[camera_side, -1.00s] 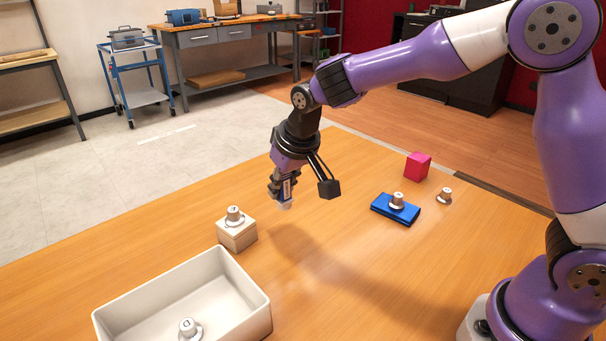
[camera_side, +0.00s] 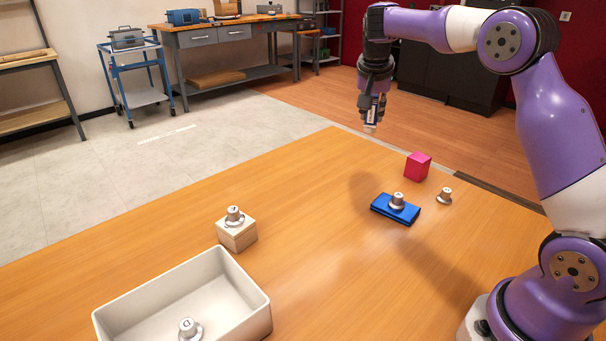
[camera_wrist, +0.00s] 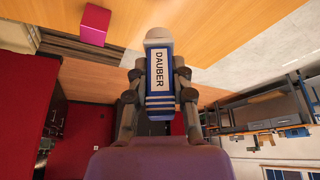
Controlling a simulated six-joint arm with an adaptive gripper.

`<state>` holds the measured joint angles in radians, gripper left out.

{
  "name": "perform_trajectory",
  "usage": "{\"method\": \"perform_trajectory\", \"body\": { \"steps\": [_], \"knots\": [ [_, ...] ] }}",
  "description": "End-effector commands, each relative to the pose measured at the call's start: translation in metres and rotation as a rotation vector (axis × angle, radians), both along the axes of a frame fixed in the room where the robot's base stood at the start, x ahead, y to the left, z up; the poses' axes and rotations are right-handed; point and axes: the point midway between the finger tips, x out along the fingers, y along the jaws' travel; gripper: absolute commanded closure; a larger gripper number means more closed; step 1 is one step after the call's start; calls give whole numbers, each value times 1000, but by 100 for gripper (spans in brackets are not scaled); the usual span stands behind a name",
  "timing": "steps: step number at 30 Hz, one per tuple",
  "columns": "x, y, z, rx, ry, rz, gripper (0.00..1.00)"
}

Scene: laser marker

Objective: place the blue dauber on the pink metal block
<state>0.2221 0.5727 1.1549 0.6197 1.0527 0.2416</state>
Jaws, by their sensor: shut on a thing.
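My gripper (camera_side: 371,104) is shut on the blue dauber (camera_wrist: 160,75), a small bottle with a white "DAUBER" label, blue stripes and a pale rounded tip. In the side view the dauber (camera_side: 372,117) hangs tip down, high above the far edge of the table. The wrist view shows it upright between both fingers (camera_wrist: 158,93). The pink metal block (camera_side: 417,166) stands on the table, lower and to the right of the dauber in the side view. In the wrist view the block (camera_wrist: 94,27) is at the upper left, apart from the dauber. Its top is bare.
A blue flat object (camera_side: 381,206) carries a small grey knob-like piece (camera_side: 397,201). Another such piece (camera_side: 445,195) stands right of it. The table's middle is clear.

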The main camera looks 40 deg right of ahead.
Motion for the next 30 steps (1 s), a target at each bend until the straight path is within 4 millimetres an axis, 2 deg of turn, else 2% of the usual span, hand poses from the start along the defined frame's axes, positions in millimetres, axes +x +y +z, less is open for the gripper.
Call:
{"method": "perform_trajectory", "body": {
  "steps": [1, 3, 6, 10, 13, 17, 30],
  "knots": [
    [-10, -29, 0, -1, -1, -95, 100],
    [-25, -61, 1, -1, 0, -215, 100],
    [-47, -96, 1, -2, -1, -355, 100],
    [-66, -122, 1, -3, -2, -470, 100],
    [-73, -129, -2, -6, 2, -500, 100],
    [-76, -132, -14, -11, 8, -509, 100],
    [-74, -130, -73, -5, 3, -507, 100]
  ]
}}
